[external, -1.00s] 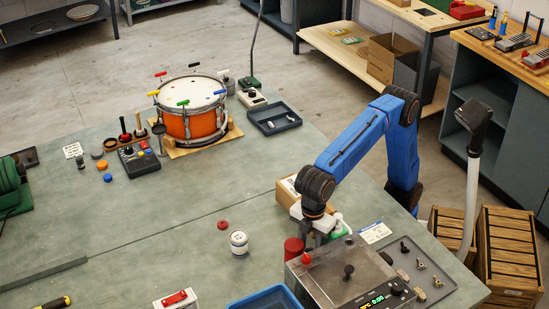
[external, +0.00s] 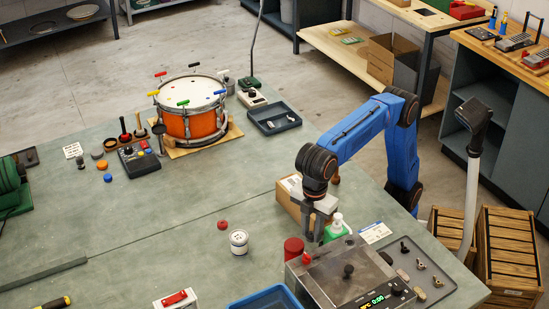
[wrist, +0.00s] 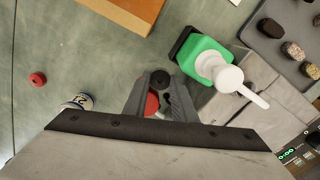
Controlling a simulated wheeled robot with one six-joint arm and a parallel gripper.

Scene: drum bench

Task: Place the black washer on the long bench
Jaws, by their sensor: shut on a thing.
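My gripper (external: 312,232) points down over the right part of the long bench (external: 170,235), between the cardboard box and the red can. In the wrist view, the black washer (wrist: 160,79) is a small dark disc between the fingertips of my gripper (wrist: 159,84). The fingers are shut on it. In the external view the washer is too small to make out at the fingertips. The bench top also shows in the wrist view (wrist: 60,70).
A green pump bottle (external: 337,230) and a red can (external: 293,249) stand close to my gripper. A white jar (external: 239,241) and red disc (external: 222,225) stand left. The bench middle is clear.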

